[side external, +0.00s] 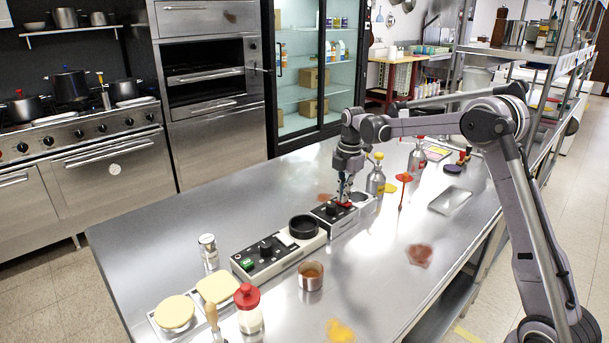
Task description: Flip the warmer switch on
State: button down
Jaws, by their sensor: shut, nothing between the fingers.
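Two low control boxes stand in a row on the steel counter. The nearer box (272,259) has a black panel with a green switch (247,264), a dark knob (265,247) and a black round ring or cup on one end. My gripper (344,199) is shut and empty, pointing down at the farther box's panel. A small red part (345,204) shows right at its fingertips. I cannot tell whether they touch, or which box is the warmer.
A metal cup (310,275), a glass shaker (208,251) and a red-capped jar (248,307) stand near the nearer box. The counter's left side is clear.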

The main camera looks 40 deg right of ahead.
jog(key=shift+s, duration=0.35)
jog(key=shift+r, duration=0.1)
notch_tip(320, 180, up, 14)
jog(key=w, duration=0.2)
dwell(0.5)
